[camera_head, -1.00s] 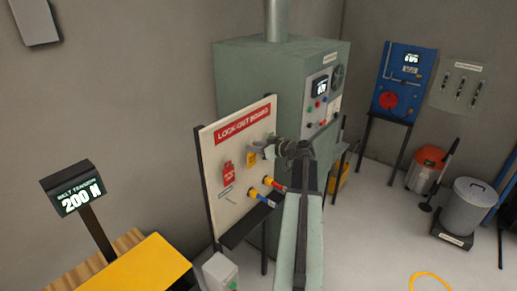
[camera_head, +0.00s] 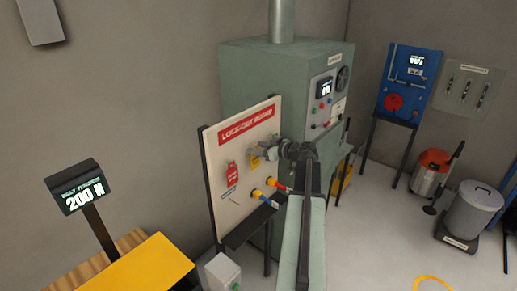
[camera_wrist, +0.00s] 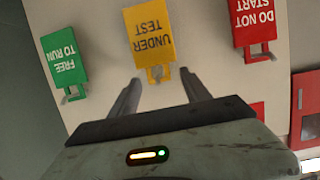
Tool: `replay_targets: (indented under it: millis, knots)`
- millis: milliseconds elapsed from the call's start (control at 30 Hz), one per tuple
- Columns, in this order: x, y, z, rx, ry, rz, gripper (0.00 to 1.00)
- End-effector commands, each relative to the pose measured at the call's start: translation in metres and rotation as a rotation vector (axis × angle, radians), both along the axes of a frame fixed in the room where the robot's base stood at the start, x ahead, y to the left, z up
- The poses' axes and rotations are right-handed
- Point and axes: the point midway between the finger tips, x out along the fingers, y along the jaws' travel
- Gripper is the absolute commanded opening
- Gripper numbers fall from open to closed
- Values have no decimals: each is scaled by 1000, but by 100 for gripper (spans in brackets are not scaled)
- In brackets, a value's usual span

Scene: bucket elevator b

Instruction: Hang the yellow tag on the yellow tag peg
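The yellow tag reading "UNDER TEST" (camera_wrist: 149,33) is at the top middle of the wrist view, its lettering upside down. It lies against the pale board, with its holed end at a small metal peg (camera_wrist: 155,73). My gripper (camera_wrist: 160,77) is open, one finger on each side of that end, with gaps visible to both. In the head view the yellow tag (camera_head: 256,161) shows partly beside my gripper (camera_head: 262,152) at the lock-out board (camera_head: 222,150). I cannot tell whether this peg is the yellow tag peg.
A red case (camera_wrist: 305,108) is at right. In the head view, colored plugs (camera_head: 272,190) and a shelf (camera_head: 250,226) are below.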

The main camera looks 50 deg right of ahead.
Motion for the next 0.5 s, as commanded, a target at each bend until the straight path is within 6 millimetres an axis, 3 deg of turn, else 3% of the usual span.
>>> replay_targets:
  millis: [233,500]
  knots:
    - [-8,0,4,0,0,-1,56]
    - [-58,-4,20,0,0,-2,56]
